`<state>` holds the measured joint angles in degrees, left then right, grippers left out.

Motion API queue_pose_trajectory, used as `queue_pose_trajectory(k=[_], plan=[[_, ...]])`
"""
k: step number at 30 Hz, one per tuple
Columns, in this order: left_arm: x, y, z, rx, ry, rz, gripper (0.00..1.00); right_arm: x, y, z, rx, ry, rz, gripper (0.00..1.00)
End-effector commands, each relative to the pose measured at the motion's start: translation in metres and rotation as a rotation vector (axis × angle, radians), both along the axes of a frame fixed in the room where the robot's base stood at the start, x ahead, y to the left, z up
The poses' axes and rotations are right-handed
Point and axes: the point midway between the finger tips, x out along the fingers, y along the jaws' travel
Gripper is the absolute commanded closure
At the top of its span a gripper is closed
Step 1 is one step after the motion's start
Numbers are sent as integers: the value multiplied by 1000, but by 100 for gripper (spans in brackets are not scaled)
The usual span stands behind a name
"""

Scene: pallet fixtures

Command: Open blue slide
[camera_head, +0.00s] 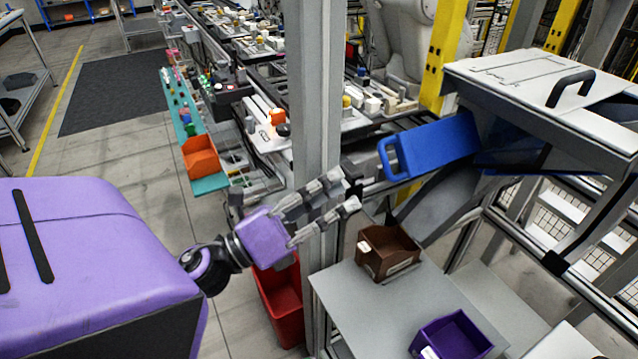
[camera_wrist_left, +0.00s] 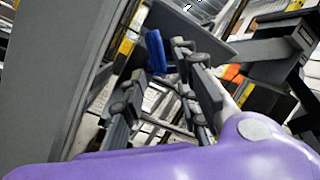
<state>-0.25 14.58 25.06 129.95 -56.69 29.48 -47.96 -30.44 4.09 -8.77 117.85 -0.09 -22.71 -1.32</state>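The blue slide (camera_head: 440,146) is a flat blue panel with a loop handle (camera_head: 390,158) at its left end. It sticks out to the left from under a grey-white housing top. In the left wrist view, a blue piece (camera_wrist_left: 156,51) shows between and beyond the fingers. My left gripper (camera_head: 346,190) is left of the handle and slightly lower in the picture. Its fingers are spread, point toward the right and hold nothing. The open fingers also show in the left wrist view (camera_wrist_left: 158,85). My right gripper is not in view.
A grey post (camera_head: 314,100) stands close behind my left gripper. A brown bin (camera_head: 388,252) and a purple bin (camera_head: 452,338) sit on a grey table (camera_head: 385,310) below. A red bin (camera_head: 282,300) stands lower left. The housing's grey lid (camera_head: 540,75) has a black handle.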

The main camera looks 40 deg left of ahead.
Motion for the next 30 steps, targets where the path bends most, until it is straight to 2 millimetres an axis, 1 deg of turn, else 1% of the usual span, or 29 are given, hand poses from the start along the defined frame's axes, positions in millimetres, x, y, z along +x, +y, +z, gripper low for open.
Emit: queue_pose_trajectory(k=[1, 3, 8, 26, 30], plan=[[-8, 4, -3, -2, 1, 3, 71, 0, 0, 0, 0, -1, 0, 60], [-15, 6, -5, -2, 1, 1, 71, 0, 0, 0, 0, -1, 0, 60], [-24, 9, -8, 0, -1, 1, 71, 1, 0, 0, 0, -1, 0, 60], [-25, 10, -8, 0, -1, -1, 71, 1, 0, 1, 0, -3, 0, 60], [-25, 10, -8, 0, -1, -1, 71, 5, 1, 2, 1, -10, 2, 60]])
